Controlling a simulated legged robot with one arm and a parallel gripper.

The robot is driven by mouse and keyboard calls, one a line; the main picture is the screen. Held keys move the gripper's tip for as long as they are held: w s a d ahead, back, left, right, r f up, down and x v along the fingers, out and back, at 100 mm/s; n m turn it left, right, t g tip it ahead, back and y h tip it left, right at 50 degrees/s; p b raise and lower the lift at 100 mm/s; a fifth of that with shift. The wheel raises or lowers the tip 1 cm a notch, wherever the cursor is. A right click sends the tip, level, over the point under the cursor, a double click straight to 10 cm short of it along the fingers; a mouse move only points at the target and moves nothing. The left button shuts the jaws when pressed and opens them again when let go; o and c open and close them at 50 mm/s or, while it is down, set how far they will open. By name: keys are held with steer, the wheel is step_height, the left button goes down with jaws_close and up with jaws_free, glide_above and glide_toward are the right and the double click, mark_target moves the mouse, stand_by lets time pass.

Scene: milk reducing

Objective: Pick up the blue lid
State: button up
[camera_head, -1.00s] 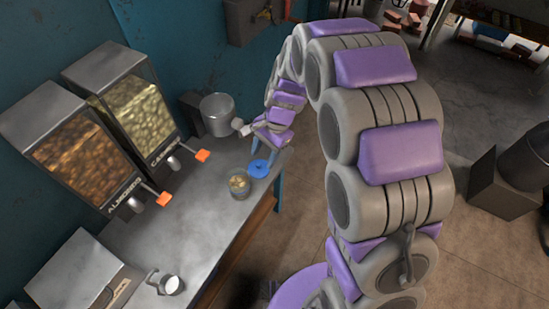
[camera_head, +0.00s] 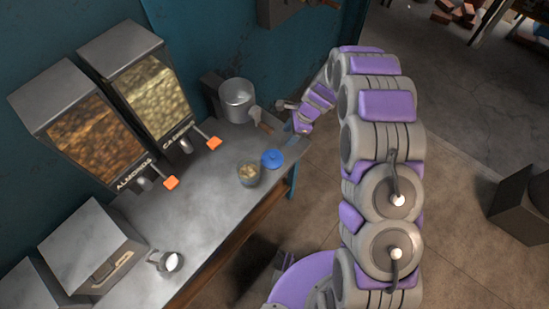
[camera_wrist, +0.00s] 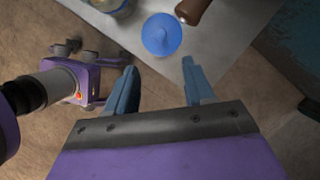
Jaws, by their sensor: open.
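The blue lid (camera_head: 272,159) lies flat on the grey metal table (camera_head: 205,215), near its right end and beside a jar of pale contents (camera_head: 249,175).
A metal pot (camera_head: 238,97) with a brown handle stands behind the lid; the handle (camera_wrist: 193,11) is close to the lid. Two dispensers (camera_head: 85,130) line the wall. A small metal cup (camera_head: 171,262) stands at the front. The table between is clear.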

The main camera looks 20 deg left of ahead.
steer(key=b, duration=0.2)
glide_above(272, 155)
steer(key=w+d, duration=0.1)
steer(key=d, duration=0.1)
step_height(272, 155, down, 9)
steer(key=shift+r, duration=0.1)
steer(key=x, duration=0.3)
steer(key=b+x, duration=0.1)
steer(key=x, duration=0.1)
steer(key=shift+w+d, duration=0.1)
steer(key=shift+d, duration=0.25)
steer(key=shift+a+f, duration=0.2)
steer(key=shift+f, duration=0.1)
jaws_close()
